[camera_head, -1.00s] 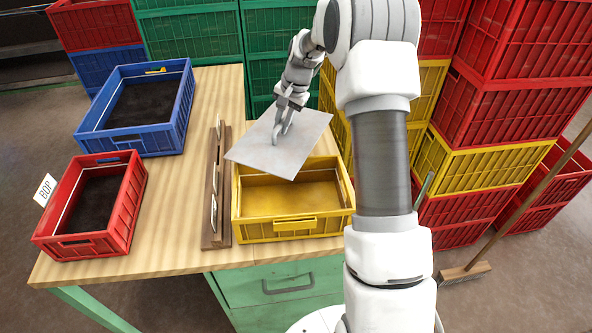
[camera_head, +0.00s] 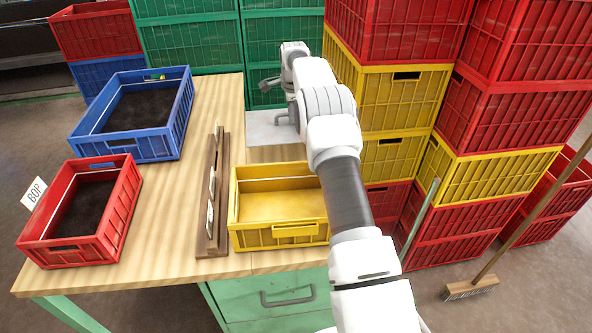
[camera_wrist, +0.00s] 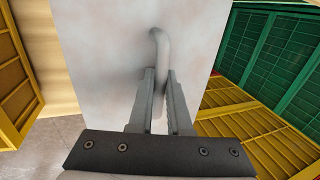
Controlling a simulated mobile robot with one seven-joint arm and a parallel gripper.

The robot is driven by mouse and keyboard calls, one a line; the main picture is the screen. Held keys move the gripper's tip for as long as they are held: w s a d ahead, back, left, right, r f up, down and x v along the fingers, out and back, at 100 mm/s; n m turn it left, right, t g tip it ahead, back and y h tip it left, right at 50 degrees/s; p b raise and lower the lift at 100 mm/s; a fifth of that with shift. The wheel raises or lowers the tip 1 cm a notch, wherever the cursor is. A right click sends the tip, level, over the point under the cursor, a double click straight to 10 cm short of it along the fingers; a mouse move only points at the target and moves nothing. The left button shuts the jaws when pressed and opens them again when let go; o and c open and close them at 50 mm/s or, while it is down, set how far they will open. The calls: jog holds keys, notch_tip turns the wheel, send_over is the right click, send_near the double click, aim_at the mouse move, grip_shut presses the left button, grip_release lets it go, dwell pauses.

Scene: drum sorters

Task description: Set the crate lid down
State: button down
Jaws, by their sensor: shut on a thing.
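The crate lid is a flat pale grey sheet (camera_head: 268,128) at the far right part of the table, behind the yellow crate (camera_head: 279,206). It also fills the middle of the wrist view (camera_wrist: 115,45). My gripper (camera_wrist: 158,85) is shut on the lid's curved grey handle (camera_wrist: 158,42). In the head view my gripper (camera_head: 272,115) is small and partly hidden by my arm. The lid looks low over or on the tabletop; I cannot tell whether it touches. The yellow crate is open on top and looks empty.
A wooden rack (camera_head: 213,200) stands left of the yellow crate. A blue crate (camera_head: 136,112) and a red crate (camera_head: 82,208) with a label card (camera_head: 34,194) stand on the table's left. Stacked crates (camera_head: 390,90) border the right side. Bare tabletop (camera_head: 180,190) lies between.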

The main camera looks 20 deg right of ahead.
notch_tip(320, 180, down, 10)
jog(key=shift+r+b, duration=0.25)
jog(key=shift+b, duration=0.05)
jog(key=shift+f, duration=0.15)
jog(key=c, duration=0.9)
grip_release()
jog(key=shift+o, duration=0.2)
